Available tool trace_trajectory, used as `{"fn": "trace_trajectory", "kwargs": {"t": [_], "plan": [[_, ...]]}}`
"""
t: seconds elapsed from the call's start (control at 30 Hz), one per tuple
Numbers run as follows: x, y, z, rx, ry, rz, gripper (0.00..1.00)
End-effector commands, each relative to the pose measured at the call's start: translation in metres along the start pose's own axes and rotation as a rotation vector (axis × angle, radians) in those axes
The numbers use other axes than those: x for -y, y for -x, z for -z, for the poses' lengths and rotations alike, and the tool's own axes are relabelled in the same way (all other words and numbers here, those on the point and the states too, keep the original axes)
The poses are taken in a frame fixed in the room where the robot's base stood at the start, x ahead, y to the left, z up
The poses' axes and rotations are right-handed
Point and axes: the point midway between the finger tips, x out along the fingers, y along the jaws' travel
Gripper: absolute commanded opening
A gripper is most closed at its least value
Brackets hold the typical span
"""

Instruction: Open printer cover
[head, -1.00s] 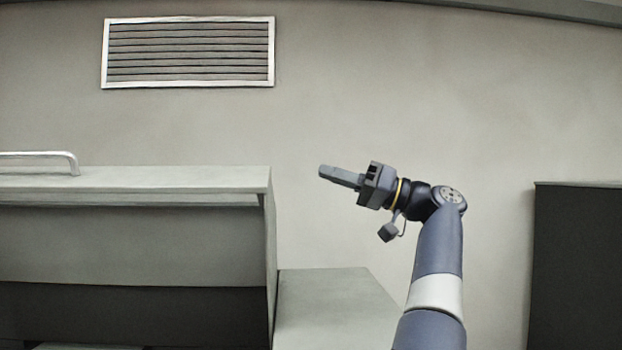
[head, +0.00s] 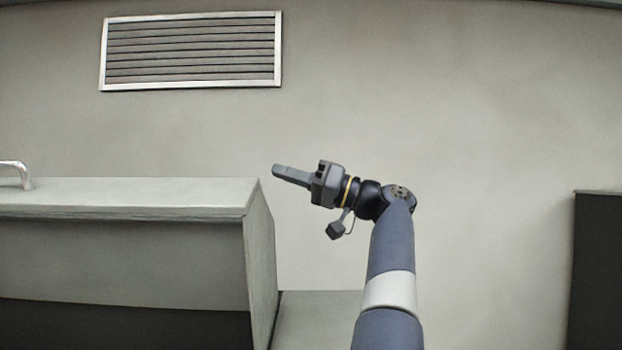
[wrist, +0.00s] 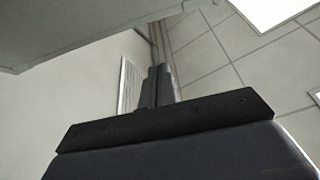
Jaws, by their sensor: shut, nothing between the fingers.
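The printer's light grey cover (head: 130,195) forms the top of the large grey cabinet at the left in the head view. A metal handle (head: 24,172) stands on it at the far left edge, partly cut off. My gripper (head: 276,169) is shut and empty, pointing left, just right of the cover's right end and a little above its top. In the wrist view the shut fingers (wrist: 158,72) show in the middle, and a grey surface (wrist: 70,25) fills the upper left.
A lower grey block (head: 318,318) adjoins the printer's right side. A dark cabinet (head: 597,270) stands at the far right. A louvred vent (head: 190,50) is on the back wall.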

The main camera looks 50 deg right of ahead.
Motion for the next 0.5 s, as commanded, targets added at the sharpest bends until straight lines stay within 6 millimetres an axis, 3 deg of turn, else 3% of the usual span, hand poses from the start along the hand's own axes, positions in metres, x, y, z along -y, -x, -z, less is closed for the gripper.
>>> {"fn": "trace_trajectory", "kwargs": {"t": [0.1,0.5], "plan": [[0.001,-0.024,-0.001,0.001,-0.003,0.001,0.00],[0.000,-0.008,-0.034,-0.001,0.000,-0.001,0.00]]}}
